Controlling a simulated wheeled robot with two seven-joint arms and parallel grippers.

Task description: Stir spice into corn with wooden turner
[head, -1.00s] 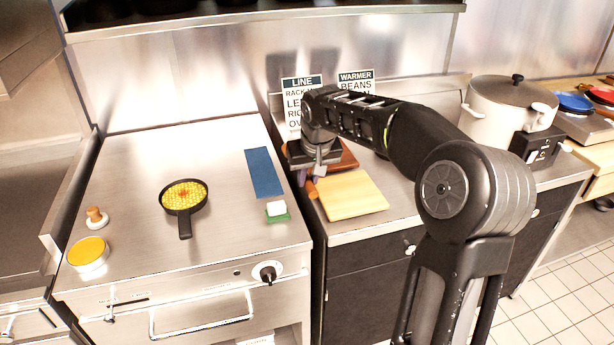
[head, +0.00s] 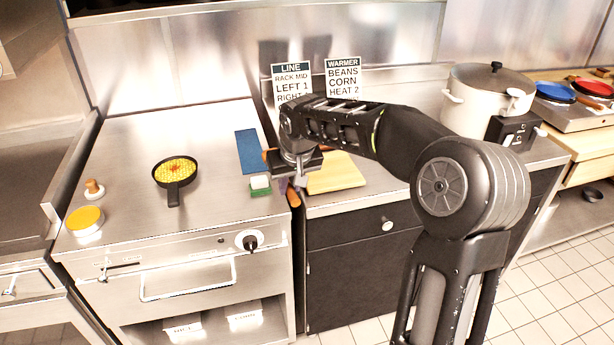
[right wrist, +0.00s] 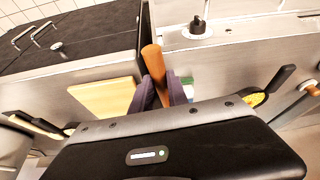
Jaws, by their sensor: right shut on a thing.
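A black skillet (head: 173,187) of yellow corn (head: 167,175) sits on the steel cooktop at the left. An orange-red patch of spice (head: 176,166) lies on the corn. My right gripper (head: 296,180) is shut on the wooden turner (head: 293,197), over the gap between cooktop and counter, right of the skillet. In the right wrist view the turner's brown handle (right wrist: 152,60) stands up between the purple fingers of the gripper (right wrist: 160,92). The turner's other end is mostly hidden by the gripper. My left gripper is out of view.
A green-and-white sponge (head: 260,185) and a blue strip (head: 248,152) lie between skillet and gripper. A pale cutting board (head: 337,178) is to the right. A yellow-topped tin (head: 85,221) and wooden-knobbed tool (head: 94,188) stand left. A pot (head: 480,105) stands far right.

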